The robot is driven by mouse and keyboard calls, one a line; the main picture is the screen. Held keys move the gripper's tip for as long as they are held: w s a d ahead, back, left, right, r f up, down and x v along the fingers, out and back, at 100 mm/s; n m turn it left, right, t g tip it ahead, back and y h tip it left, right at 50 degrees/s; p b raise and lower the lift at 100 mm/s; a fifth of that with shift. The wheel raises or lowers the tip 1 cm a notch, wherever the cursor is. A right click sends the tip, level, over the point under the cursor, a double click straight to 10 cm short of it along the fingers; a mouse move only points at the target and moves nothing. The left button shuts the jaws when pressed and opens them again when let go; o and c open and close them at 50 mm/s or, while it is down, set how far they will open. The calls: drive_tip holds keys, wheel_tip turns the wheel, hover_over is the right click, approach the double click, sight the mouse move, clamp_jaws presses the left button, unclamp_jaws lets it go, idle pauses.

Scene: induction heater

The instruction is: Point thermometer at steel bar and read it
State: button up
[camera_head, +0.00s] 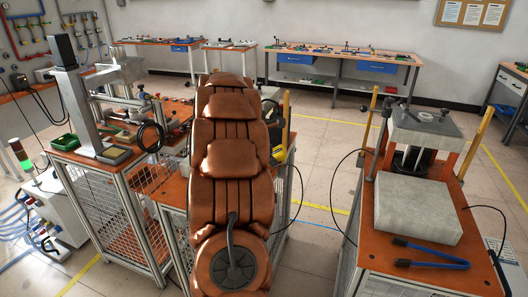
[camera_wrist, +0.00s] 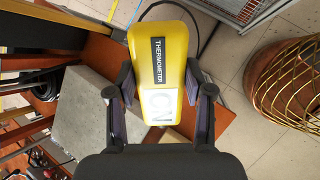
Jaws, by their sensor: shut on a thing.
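The thermometer (camera_wrist: 172,35) is a yellow block with a black "THERMOMETER" label and a white label reading "ON". In the wrist view my gripper (camera_wrist: 160,88) is shut on it, with one dark finger on each side. I cannot pick out the steel bar for certain in either view. A large grey block (camera_head: 418,208) lies on the orange-topped right bench; a grey block (camera_wrist: 82,125) also shows below and left of the thermometer in the wrist view.
Blue tongs (camera_head: 430,254) lie at the right bench's (camera_head: 380,275) front. A grey-topped fixture (camera_head: 425,128) stands behind the block between wooden posts. The left bench (camera_head: 75,148) carries a tall grey press (camera_head: 80,105). Black cables hang between the benches. Back tables (camera_head: 335,55) line the wall.

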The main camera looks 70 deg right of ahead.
drive_tip(key=shift+s+d+r, duration=0.1)
drive_tip(key=shift+s, duration=0.05)
drive_tip(key=shift+w+a+f+b, duration=0.35)
drive_tip(key=shift+w+f+b, duration=0.15)
drive_tip(key=shift+w, duration=0.35)
drive_tip(key=shift+w+a+f+b, duration=0.4)
drive_tip(key=shift+w+f+b, duration=0.1)
drive_tip(key=shift+w, duration=0.3)
drive_tip(key=shift+w+a+f+b, duration=0.4)
drive_tip(key=shift+w+f, duration=0.1)
drive_tip(key=shift+w, duration=0.35)
wheel_tip(320, 180, up, 9)
drive_tip(key=p, duration=0.6)
drive_tip(key=shift+r+p, duration=0.2)
drive_tip(key=shift+p, duration=0.2)
drive_tip(key=shift+f, duration=0.15)
